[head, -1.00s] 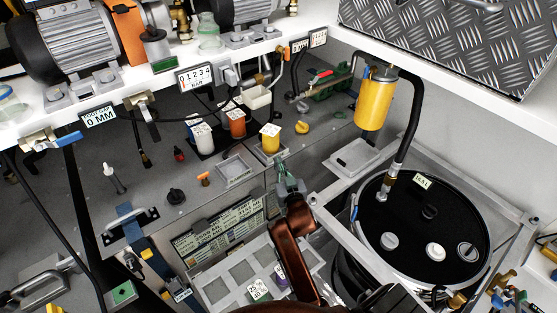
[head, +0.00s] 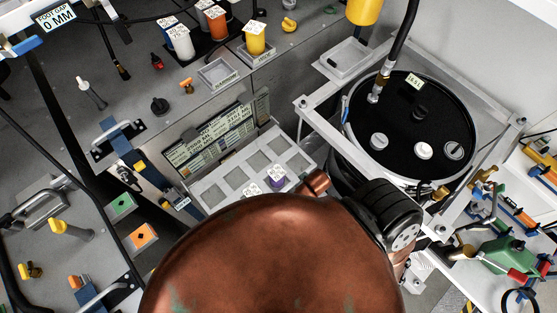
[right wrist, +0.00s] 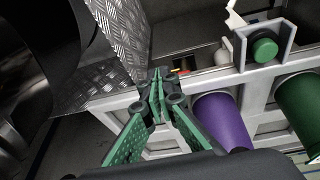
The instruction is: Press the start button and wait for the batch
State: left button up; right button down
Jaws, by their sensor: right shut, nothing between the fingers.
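A round green button (right wrist: 264,49) sits in a grey U-shaped guard in the upper right of the right wrist view. I take it for the start button, though no label on it is readable. My right gripper (right wrist: 158,80) has green fingers closed together at the tips, with nothing between them. In that picture its tips are left of the button and apart from it. In the head view the right gripper is hidden behind my copper-coloured arm. My left gripper is not in view.
A purple cylinder (right wrist: 222,122) and a green cylinder (right wrist: 298,105) lie below the button in the right wrist view. Ribbed metal plate (right wrist: 116,45) rises left of the fingertips. A black-topped drum (head: 405,130) stands in a frame at the right of the head view.

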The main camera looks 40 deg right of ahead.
jog(key=s+a+f+g+b, duration=0.1)
jog(key=s+f, duration=0.2)
jog(key=f, duration=0.5)
jog(key=s+f+b, duration=0.1)
jog(key=s+f, duration=0.1)
jog(key=f, duration=0.7)
pick_arm(q)
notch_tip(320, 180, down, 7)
jog(key=b, duration=0.4)
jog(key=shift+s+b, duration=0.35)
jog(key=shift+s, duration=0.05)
pick_arm(e)
jog(key=s+f+n+g, duration=0.1)
jog(key=s+f, duration=1.9)
jog(key=f, duration=0.1)
jog(key=shift+s+f+g+y, duration=0.15)
jog(key=shift+f+g+y, duration=0.15)
jog(key=shift+f, duration=0.1)
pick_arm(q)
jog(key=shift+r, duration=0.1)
pick_arm(e)
jog(key=shift+a, duration=0.1)
